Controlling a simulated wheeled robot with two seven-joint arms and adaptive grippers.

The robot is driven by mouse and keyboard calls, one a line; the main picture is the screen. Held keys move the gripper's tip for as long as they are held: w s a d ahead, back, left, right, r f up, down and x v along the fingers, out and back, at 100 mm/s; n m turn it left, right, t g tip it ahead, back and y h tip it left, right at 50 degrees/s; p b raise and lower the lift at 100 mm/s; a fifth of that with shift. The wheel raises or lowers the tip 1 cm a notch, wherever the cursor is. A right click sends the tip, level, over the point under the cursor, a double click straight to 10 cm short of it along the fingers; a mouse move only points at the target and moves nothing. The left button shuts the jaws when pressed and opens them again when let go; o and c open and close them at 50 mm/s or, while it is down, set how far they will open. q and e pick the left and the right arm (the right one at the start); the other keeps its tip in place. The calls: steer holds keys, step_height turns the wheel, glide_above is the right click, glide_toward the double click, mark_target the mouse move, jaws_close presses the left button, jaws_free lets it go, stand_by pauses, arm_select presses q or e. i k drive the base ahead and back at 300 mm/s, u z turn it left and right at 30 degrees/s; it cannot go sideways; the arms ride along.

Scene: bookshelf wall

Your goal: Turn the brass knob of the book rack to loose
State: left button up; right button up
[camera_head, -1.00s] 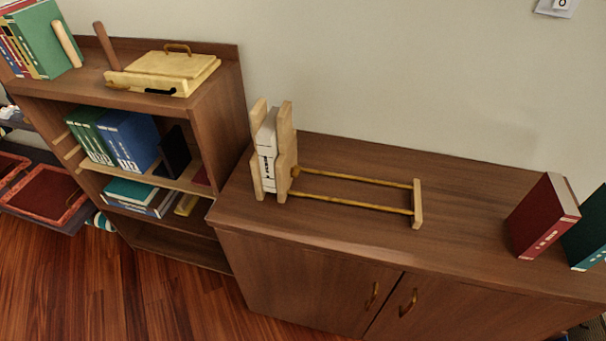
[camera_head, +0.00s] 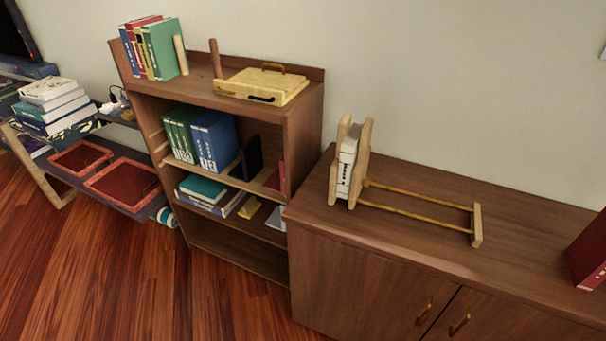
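The wooden book rack (camera_head: 477,226) stands on top of the low cabinet at the right. It has two upright wooden plates at its left end, a small end post at its right end and two brass-coloured rods between them. A white book (camera_head: 346,165) stands upright between the two plates. A small brass spot (camera_head: 367,183) shows where the back rod meets the right plate; I cannot tell whether it is the knob or how it is set. Neither of my grippers is in view.
A bookshelf (camera_head: 302,112) stands left of the cabinet (camera_head: 360,275), holding books and a yellow box (camera_head: 262,86). Further left, a low dark shelf holds red trays (camera_head: 125,183) and stacked books (camera_head: 54,102). A red book (camera_head: 588,252) stands at the right edge. Floor is clear in front.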

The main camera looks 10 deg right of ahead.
mark_target(365, 183)
steer(key=u, duration=0.65)
steer(key=i, duration=1)
steer(key=z, duration=0.8)
